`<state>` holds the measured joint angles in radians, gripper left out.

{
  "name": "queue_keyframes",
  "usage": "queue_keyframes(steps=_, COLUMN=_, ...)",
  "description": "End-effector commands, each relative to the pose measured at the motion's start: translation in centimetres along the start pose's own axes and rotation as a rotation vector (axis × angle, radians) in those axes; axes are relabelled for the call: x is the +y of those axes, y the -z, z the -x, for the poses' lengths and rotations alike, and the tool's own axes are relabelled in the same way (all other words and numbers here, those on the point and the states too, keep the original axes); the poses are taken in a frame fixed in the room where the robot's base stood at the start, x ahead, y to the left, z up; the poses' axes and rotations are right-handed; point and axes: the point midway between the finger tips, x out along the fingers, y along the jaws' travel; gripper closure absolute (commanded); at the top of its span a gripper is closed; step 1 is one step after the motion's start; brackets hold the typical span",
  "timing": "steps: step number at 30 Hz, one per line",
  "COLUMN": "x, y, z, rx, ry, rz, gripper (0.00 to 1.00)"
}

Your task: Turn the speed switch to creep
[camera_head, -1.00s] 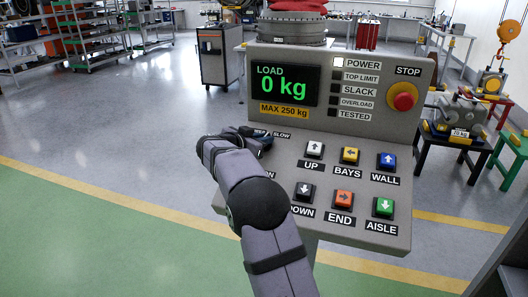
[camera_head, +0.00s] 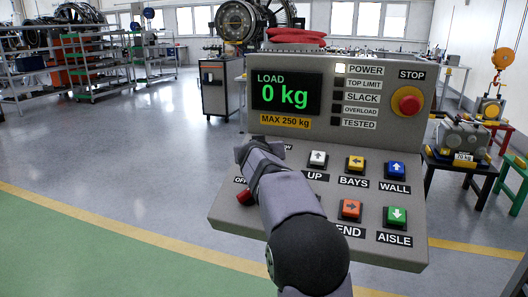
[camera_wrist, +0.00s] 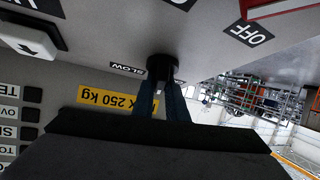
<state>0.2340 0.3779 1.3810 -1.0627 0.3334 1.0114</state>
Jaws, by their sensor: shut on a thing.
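The speed switch is a black knob (camera_wrist: 161,66) on the grey control panel (camera_head: 390,243). In the wrist view my gripper (camera_wrist: 161,88) is shut on this knob, with a finger on each side. A SLOW label (camera_wrist: 127,70) sits beside the knob. I cannot read a creep label, and the knob's exact setting is not clear. In the head view my arm covers the switch and most of its labels.
A red control (camera_head: 245,196) with an OFF label (camera_wrist: 249,33) is close to my arm. The UP button (camera_head: 318,159), other push buttons and the red STOP button (camera_head: 407,102) are on the panel. The display (camera_head: 287,93) reads 0 kg. The floor to the left is clear.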

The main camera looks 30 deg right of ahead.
Motion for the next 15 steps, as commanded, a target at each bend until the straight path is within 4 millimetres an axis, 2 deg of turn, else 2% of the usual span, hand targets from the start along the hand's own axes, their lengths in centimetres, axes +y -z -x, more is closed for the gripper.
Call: queue_keyframes(steps=15, x=0.00, y=0.48, z=0.13, rx=-0.004, ry=0.185, rz=0.171, gripper=1.00)
